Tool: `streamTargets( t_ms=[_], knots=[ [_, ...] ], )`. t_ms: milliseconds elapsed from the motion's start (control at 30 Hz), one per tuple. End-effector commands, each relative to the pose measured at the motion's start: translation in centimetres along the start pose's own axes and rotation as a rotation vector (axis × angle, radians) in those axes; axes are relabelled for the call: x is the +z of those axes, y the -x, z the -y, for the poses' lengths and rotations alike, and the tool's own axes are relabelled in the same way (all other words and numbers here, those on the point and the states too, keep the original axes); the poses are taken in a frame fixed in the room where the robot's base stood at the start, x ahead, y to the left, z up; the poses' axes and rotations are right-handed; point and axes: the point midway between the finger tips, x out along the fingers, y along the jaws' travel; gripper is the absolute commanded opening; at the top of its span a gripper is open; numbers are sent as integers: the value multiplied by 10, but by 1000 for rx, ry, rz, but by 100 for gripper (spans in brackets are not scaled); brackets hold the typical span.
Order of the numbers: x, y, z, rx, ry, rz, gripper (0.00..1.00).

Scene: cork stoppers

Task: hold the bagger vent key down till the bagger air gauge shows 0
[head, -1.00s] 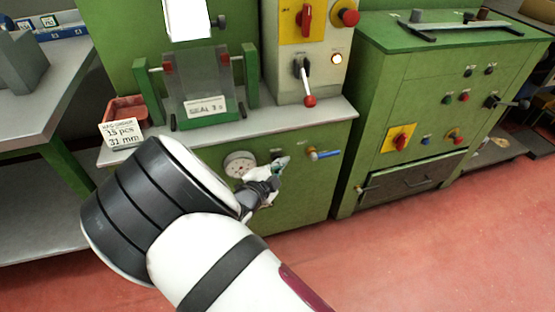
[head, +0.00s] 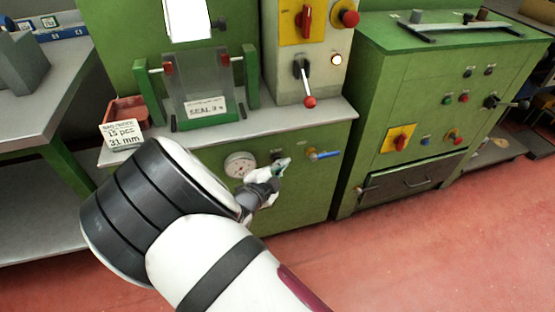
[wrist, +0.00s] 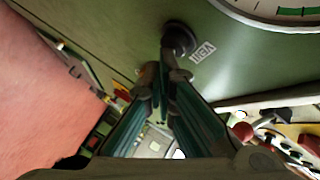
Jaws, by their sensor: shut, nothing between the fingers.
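The bagger vent key is a round black button (wrist: 179,38) on the green panel, beside a small label reading VENT (wrist: 203,51) in the wrist view. My gripper (wrist: 164,72) is shut and empty, its fingertips at the key's lower edge; I cannot tell whether they touch it or press it in. In the head view my gripper (head: 284,165) is at the panel, right of the gauge, and hides part of the key area. The bagger air gauge (head: 240,164) is a white round dial; its needle is too small to read. The wrist view shows only the gauge's lower rim (wrist: 285,13) with a green band.
A blue-handled valve (head: 324,155) sticks out right of my gripper. Above are the bagger's grey ledge (head: 285,124), a red-knobbed lever (head: 309,101) and a red button (head: 346,13). Another green machine (head: 425,110) stands at the right. The red floor in front is clear.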

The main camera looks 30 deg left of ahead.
Motion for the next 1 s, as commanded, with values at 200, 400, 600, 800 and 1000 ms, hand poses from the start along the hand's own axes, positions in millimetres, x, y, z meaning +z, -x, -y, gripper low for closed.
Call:
streamTargets(
  t_ms=[200, 400, 600, 800, 1000],
  knots=[
    [-6, 8, -4, 1, 1, 0, 0],
    [-7, 10, -7, 0, -1, 0, 0],
    [-8, 11, -7, 0, 0, 0, 0],
    [-16, 22, -14, 0, 4, 1, 0],
    [-25, 34, -23, 1, 3, 1, 0]
  ],
)
